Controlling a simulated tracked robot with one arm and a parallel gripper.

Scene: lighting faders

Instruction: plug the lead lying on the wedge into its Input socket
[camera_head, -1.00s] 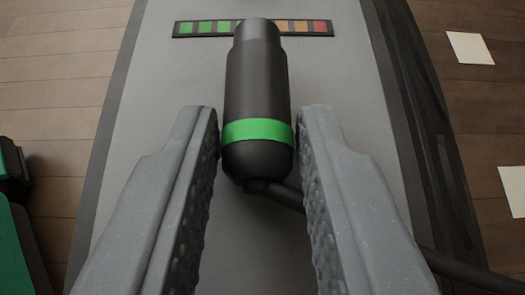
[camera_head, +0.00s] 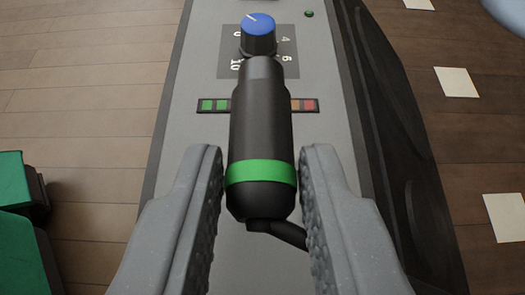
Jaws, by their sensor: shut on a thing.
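The lead's plug (camera_head: 261,140) is a dark grey cylinder with a green band near its rear end. Its narrower nose points up the picture. My gripper (camera_head: 261,168) has one finger on each side of the plug at the green band and is shut on it. The black cable (camera_head: 285,234) leaves the plug's rear and passes behind the right finger. The grey top of the wedge (camera_head: 190,135) lies below the plug. No Input socket can be made out in this view.
A blue-topped knob (camera_head: 258,35) on a numbered dial stands beyond the plug's nose. A green-to-red light strip (camera_head: 215,105) lies partly behind the plug. Green objects (camera_head: 20,210) are at left. White sheets (camera_head: 451,82) lie on the wooden floor at right.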

